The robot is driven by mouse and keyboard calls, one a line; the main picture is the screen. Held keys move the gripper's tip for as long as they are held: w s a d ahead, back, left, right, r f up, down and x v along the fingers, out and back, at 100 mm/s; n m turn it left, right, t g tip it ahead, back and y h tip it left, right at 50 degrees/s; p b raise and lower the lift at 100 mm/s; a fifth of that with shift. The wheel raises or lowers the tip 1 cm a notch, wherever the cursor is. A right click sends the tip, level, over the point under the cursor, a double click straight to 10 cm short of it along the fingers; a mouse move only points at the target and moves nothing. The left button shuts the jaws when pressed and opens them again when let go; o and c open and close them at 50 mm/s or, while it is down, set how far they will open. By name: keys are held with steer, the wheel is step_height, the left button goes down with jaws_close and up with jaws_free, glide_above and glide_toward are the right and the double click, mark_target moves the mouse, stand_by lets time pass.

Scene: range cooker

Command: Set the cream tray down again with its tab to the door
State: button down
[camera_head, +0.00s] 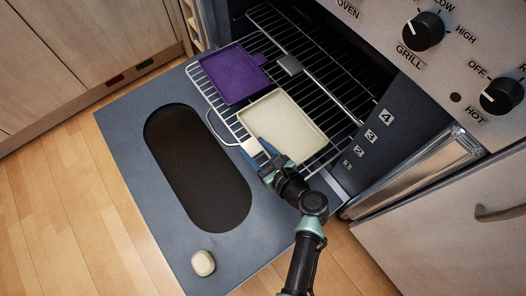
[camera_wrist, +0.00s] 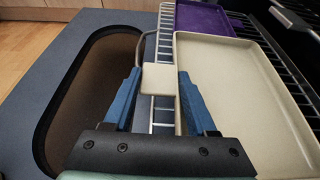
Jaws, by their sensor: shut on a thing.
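The cream tray (camera_head: 287,128) is at the front right of the pulled-out wire rack, level or nearly so. I cannot tell whether it touches the rack bars or is just above them. Its square tab (camera_wrist: 158,80) points out toward the open oven door (camera_head: 130,127). My gripper (camera_head: 257,148) is at the tab, with a blue finger on each side of it. In the wrist view my gripper (camera_wrist: 160,84) has the tab between its fingertips, and the cream tray (camera_wrist: 235,90) extends to the right. The fingers partly hide the tab's sides.
A purple tray (camera_head: 228,74) lies on the rack beside the cream one, its tab toward the oven's inside. A grey block (camera_head: 289,65) is on the wire rack (camera_head: 330,87) farther in. The door has a dark window (camera_head: 195,170).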

mark_target(263, 155)
steer(key=shift+w+d+b, duration=0.3)
steer(key=shift+w+d, duration=0.4)
steer(key=shift+d, duration=0.15)
step_height(263, 155, down, 4)
steer(key=b, duration=0.3)
steer(key=shift+r, duration=0.3)
steer(key=shift+c, duration=1)
jaws_free()
